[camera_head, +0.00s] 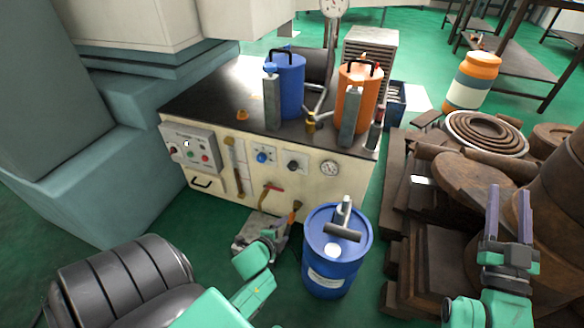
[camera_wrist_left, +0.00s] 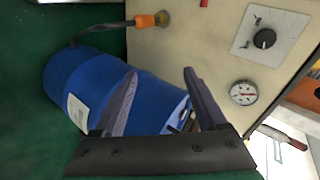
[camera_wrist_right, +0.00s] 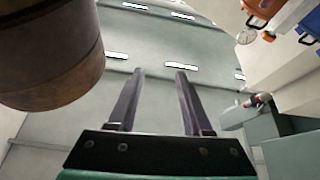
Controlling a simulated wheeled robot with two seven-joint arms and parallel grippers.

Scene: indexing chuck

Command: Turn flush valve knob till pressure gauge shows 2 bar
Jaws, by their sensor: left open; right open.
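A cream machine cabinet carries a black knob (camera_head: 293,165) on a pale plate and a round white pressure gauge (camera_head: 330,168) to its right. A blue knob (camera_head: 264,157) sits on a similar plate further left. No readable label shows which is the flush valve knob. The left wrist view shows the black knob (camera_wrist_left: 265,39) and the gauge (camera_wrist_left: 243,93) at upper right; the gauge reading is too small to tell. My left gripper (camera_wrist_left: 160,74) is open and empty, low in front of the cabinet, apart from the knobs. My right gripper (camera_head: 508,200) is open and empty at the right.
A blue drum (camera_head: 322,280) stands on the green floor before the cabinet, close to my left gripper. A hose with an orange connector (camera_wrist_left: 146,20) leaves the cabinet front. Rusty metal parts (camera_head: 440,215) are piled at the right. Blue and orange canisters stand on the cabinet top.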

